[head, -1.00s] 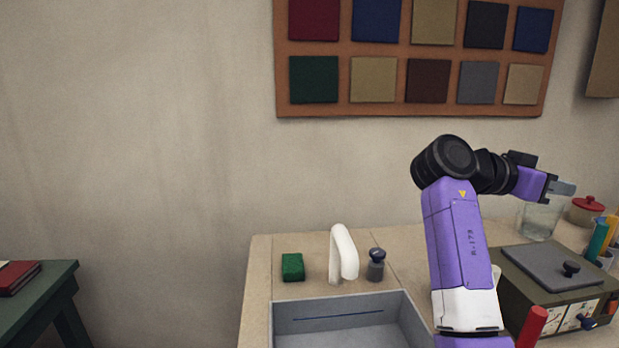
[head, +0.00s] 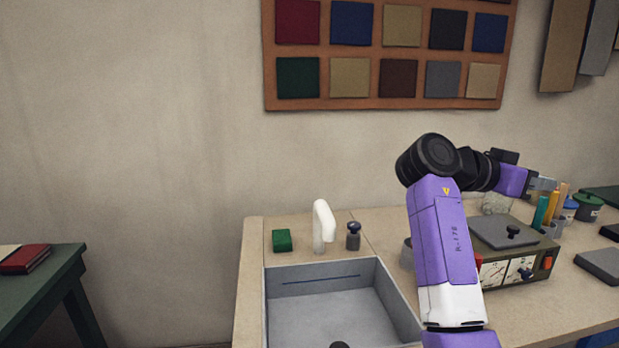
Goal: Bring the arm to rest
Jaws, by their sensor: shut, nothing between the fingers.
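My gripper (head: 543,184) is at the end of my purple and black arm, on the right side of the head view. The arm rises from the lower right, bends at a black joint and reaches to the right. The gripper is shut with nothing in it. It is raised, and in the picture it lies in front of a glass jar (head: 495,203) and beside upright coloured sticks (head: 541,211). Its fingertips are small and hard to make out.
A grey sink (head: 310,312), a white tap (head: 322,222), a green sponge (head: 282,240) and a small dispenser (head: 353,237) are to the left. A green table (head: 62,268) stands far left.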

